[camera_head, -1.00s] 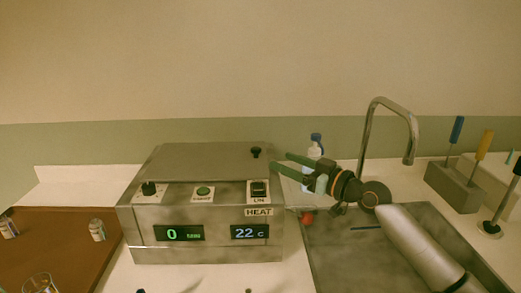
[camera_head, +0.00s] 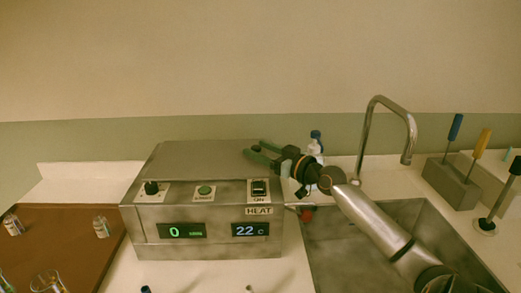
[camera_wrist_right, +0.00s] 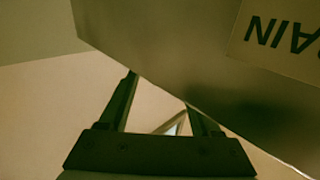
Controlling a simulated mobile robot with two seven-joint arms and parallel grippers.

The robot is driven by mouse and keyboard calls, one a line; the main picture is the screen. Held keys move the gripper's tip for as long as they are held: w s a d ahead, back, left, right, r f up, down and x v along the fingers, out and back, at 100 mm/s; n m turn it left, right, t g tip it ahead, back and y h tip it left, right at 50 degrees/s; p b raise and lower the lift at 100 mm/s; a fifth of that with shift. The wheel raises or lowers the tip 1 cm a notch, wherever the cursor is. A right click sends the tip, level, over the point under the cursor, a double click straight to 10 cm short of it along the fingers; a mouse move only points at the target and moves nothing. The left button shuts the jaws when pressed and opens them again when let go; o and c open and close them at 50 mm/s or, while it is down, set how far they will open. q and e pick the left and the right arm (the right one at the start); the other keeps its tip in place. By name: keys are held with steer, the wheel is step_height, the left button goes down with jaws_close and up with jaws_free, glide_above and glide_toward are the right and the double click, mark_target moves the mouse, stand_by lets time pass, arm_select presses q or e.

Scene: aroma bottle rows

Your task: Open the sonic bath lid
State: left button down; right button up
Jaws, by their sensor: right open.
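The sonic bath (camera_head: 150,242) is a metal box with a control panel, standing left of the sink. Its flat grey lid (camera_head: 195,155) lies closed on top. The lid's small black knob, at the lid's right side, is hidden behind or between my right gripper's fingers. My right gripper (camera_head: 255,149) is open at the right end of the lid, with its fingers pointing left. The wrist view shows the fingers (camera_wrist_right: 160,92) beside a large metal surface with an upside-down label ending in "AIN" (camera_wrist_right: 282,35). Whether they touch the knob I cannot tell. My left gripper is out of view.
A sink (camera_head: 330,265) with a tall curved tap (camera_head: 408,130) lies to the right. A white bottle with a blue cap (camera_head: 315,142) stands behind my right gripper. A rack (camera_head: 450,185) holds tools at far right. A brown tray (camera_head: 60,245) carries small jars at left.

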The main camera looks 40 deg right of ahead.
jaws_close()
stand_by(0.4)
stand_by(0.9)
